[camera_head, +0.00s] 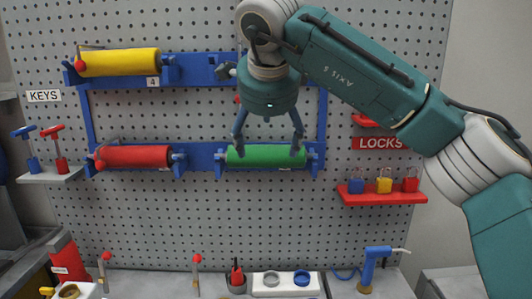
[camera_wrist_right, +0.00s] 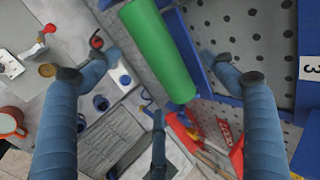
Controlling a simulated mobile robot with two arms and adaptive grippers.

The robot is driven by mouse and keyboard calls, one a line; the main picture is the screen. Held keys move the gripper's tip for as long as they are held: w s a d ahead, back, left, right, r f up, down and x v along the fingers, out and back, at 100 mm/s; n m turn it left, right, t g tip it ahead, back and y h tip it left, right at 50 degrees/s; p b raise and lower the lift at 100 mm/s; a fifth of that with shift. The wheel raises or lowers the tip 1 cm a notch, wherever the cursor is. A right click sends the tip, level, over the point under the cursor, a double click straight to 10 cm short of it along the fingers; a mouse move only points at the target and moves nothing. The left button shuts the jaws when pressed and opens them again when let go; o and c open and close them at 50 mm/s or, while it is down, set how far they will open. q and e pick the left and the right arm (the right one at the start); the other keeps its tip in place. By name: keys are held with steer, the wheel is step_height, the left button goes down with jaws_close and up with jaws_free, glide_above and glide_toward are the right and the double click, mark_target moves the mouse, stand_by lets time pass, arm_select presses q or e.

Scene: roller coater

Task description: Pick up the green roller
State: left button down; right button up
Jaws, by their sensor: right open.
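The green roller (camera_head: 265,156) lies level in the lower right blue holder (camera_head: 314,158) on the pegboard. My right gripper (camera_head: 268,148) is open, with its fingers spread in front of the roller, one toward each end. In the right wrist view the green roller (camera_wrist_right: 160,48) runs slanted between the two open blue fingers (camera_wrist_right: 148,66), with a gap on either side. No contact shows there. Parts of the roller are hidden behind the fingers in the head view. My left gripper is not in view.
A red roller (camera_head: 138,156) sits in the lower left holder and a yellow roller (camera_head: 120,62) at upper left. A red shelf (camera_head: 383,196) with padlocks is at right. A bench with small tools (camera_head: 286,285) lies below. The board between is clear.

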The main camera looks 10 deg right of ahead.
mark_target(266, 155)
steer(key=shift+x, duration=0.85)
steer(key=p+x, duration=0.2)
steer(key=x, duration=0.2)
steer(key=shift+a+f, duration=0.1)
steer(key=shift+f, duration=0.25)
steer(key=shift+w+f, duration=0.15)
steer(key=shift+f, duration=0.15)
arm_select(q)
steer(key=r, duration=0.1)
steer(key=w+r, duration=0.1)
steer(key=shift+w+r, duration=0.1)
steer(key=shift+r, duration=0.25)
arm_select(e)
steer(key=shift+c, duration=0.5)
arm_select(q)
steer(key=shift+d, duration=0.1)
arm_select(e)
steer(key=c, duration=1)
